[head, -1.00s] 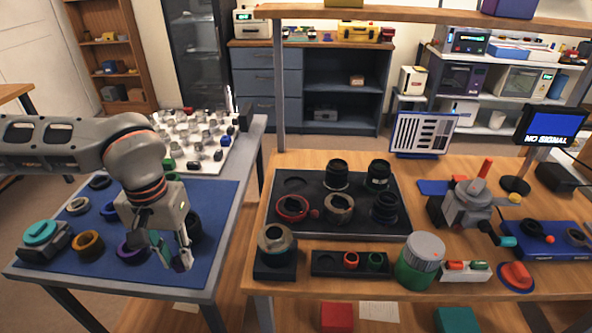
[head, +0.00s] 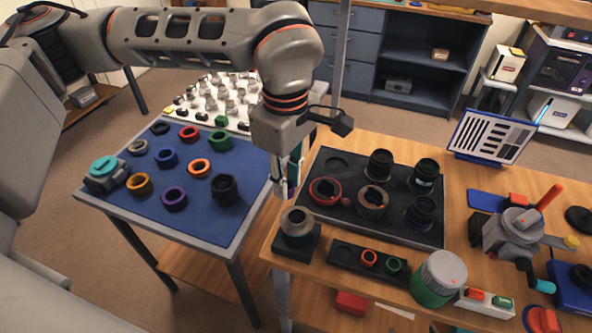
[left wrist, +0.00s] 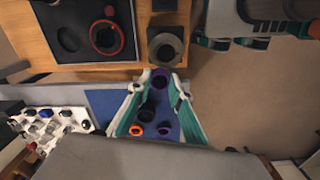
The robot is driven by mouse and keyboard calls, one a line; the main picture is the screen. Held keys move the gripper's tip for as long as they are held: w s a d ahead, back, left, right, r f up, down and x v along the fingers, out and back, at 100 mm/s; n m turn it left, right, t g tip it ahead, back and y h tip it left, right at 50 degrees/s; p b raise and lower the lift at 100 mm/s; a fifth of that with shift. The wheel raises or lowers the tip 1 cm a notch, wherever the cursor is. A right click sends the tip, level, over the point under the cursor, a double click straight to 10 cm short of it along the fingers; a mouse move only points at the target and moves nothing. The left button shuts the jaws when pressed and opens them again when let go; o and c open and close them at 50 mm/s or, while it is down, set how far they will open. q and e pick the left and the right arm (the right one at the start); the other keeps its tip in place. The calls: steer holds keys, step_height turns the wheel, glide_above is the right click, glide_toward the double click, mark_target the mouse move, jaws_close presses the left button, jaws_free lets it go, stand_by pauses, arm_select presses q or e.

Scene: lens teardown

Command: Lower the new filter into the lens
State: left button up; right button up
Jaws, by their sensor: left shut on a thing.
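My left gripper (head: 287,190) is shut on a small dark purple-rimmed filter (left wrist: 160,80), held between its fingertips. In the head view the filter is mostly hidden by the fingers. The lens (head: 298,222) stands upright on a black stand at the table's front left corner. It also shows in the left wrist view as a grey ring with a dark opening (left wrist: 166,50). The gripper is above and slightly left of the lens, and the filter is apart from it. Part of my right gripper (left wrist: 232,43) appears at upper right in the left wrist view; its opening is unclear.
A black tray (head: 322,226) with several lens parts lies behind the lens. A small black holder (head: 342,262) with red and green rings and a green-sided jar (head: 437,280) stand to its right. Several coloured rings lie on the blue mat (head: 215,222) at left, across a gap.

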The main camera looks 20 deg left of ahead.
arm_select(q)
steer(key=shift+s+d+f+n+b, duration=0.3)
steer(key=shift+d+f+n+b, duration=0.3)
steer(key=shift+n, duration=0.4)
steer(key=shift+s+d+f+n+b, duration=0.35)
steer(key=shift+d+f+n, duration=0.3)
steer(key=shift+n, duration=0.35)
steer(key=shift+f+b, duration=0.3)
steer(key=shift+f, duration=0.25)
steer(key=shift+f+b, duration=0.45)
steer(key=shift+f, duration=0.35)
stand_by(1.3)
steer(key=o, duration=0.8)
